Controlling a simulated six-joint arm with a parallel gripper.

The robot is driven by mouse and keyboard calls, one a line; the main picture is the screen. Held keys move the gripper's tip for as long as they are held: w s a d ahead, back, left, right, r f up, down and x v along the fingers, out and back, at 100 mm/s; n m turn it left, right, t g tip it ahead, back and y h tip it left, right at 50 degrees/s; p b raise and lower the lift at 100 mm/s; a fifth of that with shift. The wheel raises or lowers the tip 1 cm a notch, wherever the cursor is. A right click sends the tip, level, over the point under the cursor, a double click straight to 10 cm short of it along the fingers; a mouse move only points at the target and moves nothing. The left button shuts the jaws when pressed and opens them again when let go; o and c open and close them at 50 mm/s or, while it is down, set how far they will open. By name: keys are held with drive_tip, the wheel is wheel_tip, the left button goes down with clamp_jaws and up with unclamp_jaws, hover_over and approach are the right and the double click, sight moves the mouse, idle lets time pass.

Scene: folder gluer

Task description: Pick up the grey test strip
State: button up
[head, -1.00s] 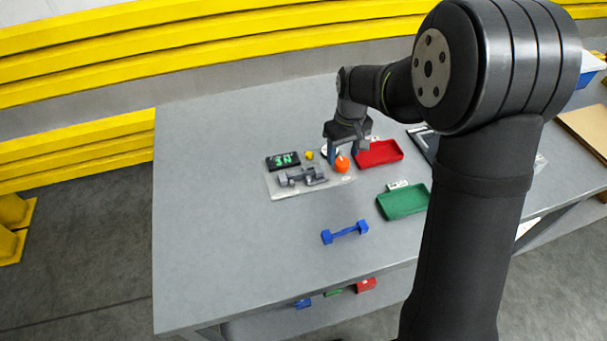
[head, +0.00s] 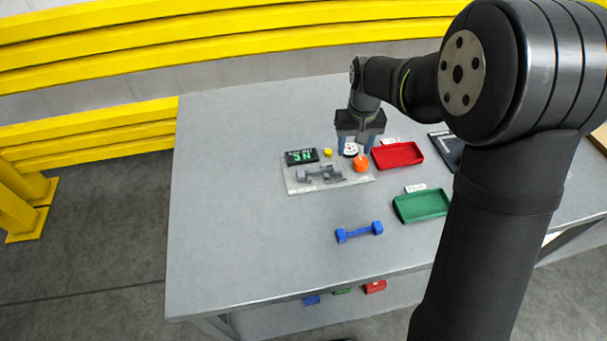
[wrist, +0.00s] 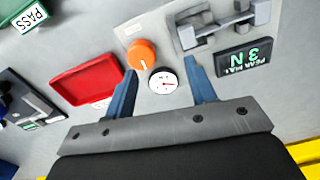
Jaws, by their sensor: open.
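A grey dumbbell-shaped piece (head: 320,174), which looks like the grey test strip, lies on a pale tester plate (head: 345,180). In the wrist view the grey piece (wrist: 225,27) is at the top, right of centre, beyond my fingertips. Where the strip ends and any tester clamps begin is hard to tell. My gripper (head: 355,149) is open above the plate's back right part, apart from the grey piece. In the wrist view the open fingers (wrist: 162,82) stand either side of a white dial gauge (wrist: 163,81), with nothing held.
An orange knob (head: 361,164), a yellow button (head: 328,153) and a display (head: 301,157) sit on the tester. A red tray (head: 398,155) and a green tray (head: 421,206) stand to the right. A blue dumbbell-shaped piece (head: 359,232) lies in front. The left tabletop is clear.

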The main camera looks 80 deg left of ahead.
drive_tip(key=s+d+r+m, duration=0.1)
drive_tip(key=s+r+m, duration=1.15)
drive_tip(key=m, duration=0.45)
hover_over(300, 173)
drive_tip(key=f, duration=1.3)
drive_tip(key=shift+w+d, duration=0.35)
drive_tip(key=shift+s+a+f, duration=0.15)
drive_tip(key=shift+f, duration=1.15)
drive_tip(key=shift+s+a+f, duration=0.15)
drive_tip(key=shift+f, duration=1.15)
clamp_jaws()
drive_tip(key=shift+r, duration=0.15)
